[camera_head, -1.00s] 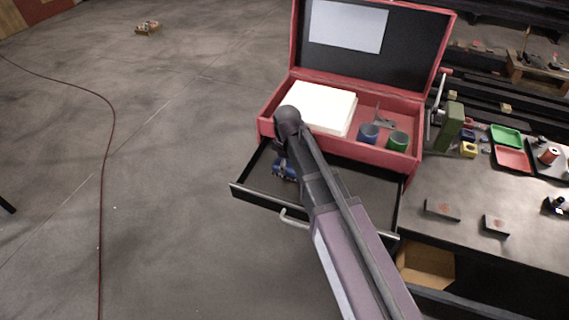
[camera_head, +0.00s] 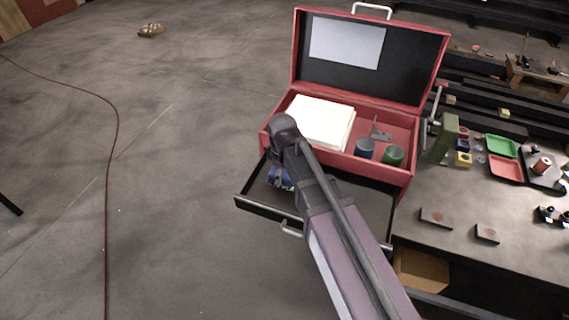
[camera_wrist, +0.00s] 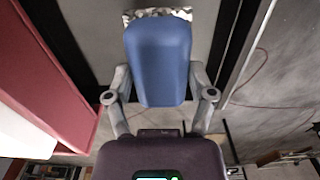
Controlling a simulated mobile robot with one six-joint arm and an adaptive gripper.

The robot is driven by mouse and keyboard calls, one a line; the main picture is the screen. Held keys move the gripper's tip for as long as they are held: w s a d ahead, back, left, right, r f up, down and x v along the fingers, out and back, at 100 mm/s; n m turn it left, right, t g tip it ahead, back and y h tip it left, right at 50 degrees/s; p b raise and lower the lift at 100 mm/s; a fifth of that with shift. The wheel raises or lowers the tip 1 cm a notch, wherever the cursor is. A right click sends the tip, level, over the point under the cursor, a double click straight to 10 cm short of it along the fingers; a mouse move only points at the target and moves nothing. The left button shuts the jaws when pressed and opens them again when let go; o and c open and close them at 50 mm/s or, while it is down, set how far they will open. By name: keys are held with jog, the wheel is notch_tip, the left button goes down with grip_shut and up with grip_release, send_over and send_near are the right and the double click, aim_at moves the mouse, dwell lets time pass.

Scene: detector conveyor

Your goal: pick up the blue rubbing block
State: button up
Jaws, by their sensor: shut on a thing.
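The blue rubbing block (camera_wrist: 158,62) is between the two fingers of my gripper (camera_wrist: 160,85) in the wrist view. The fingers are shut on its sides. A patterned black-and-white strip shows at its far edge. In the head view the blue block (camera_head: 280,178) shows partly under my wrist, at the left end of the open drawer (camera_head: 345,210) of the red toolbox (camera_head: 285,120). My arm hides part of the block and the fingertips there. I cannot tell whether the block touches the drawer floor.
The toolbox lid (camera_head: 400,70) stands open. Its upper tray holds a white stack (camera_head: 320,122), a blue cup (camera_head: 365,148) and a green cup (camera_head: 393,156). A green tray (camera_head: 501,146) and a red tray (camera_head: 506,167) lie on the bench at right. Open floor lies left.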

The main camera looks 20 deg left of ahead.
jog(key=s+a, duration=0.1)
jog(key=s, duration=1.4)
jog(key=shift+s, duration=0.2)
jog(key=shift+a, duration=0.1)
jog(key=o, duration=0.5)
jog(key=shift+c, duration=1.4)
jog(key=shift+w, duration=0.1)
